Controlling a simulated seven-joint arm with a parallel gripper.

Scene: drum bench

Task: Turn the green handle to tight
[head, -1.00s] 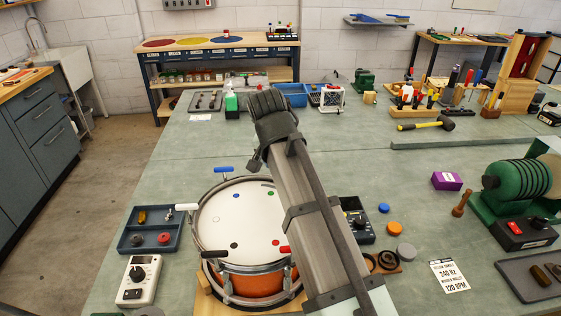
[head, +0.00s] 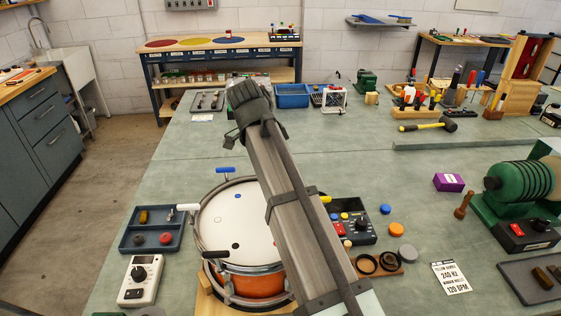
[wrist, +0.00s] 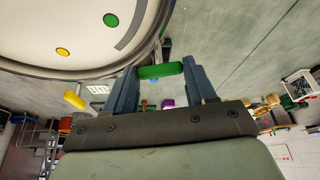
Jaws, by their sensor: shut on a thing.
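The green handle (wrist: 160,71) is a short bar in the wrist view. It lies between the two blue-grey fingers of my gripper (wrist: 161,76), which is shut on it. The handle stands just outside the drum rim. In the wrist view the white drum head (wrist: 75,20) shows a green dot and a yellow dot. In the head view the drum (head: 232,222) has a white head and an orange shell. My arm covers its right side, hiding the green handle and my fingertips there.
Other handles stand around the rim: blue (head: 225,170), white (head: 188,208), black (head: 215,253) and yellow (head: 326,199). A blue parts tray (head: 128,242) and white dial box (head: 139,280) are left of the drum. A control box (head: 360,230) is right of it.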

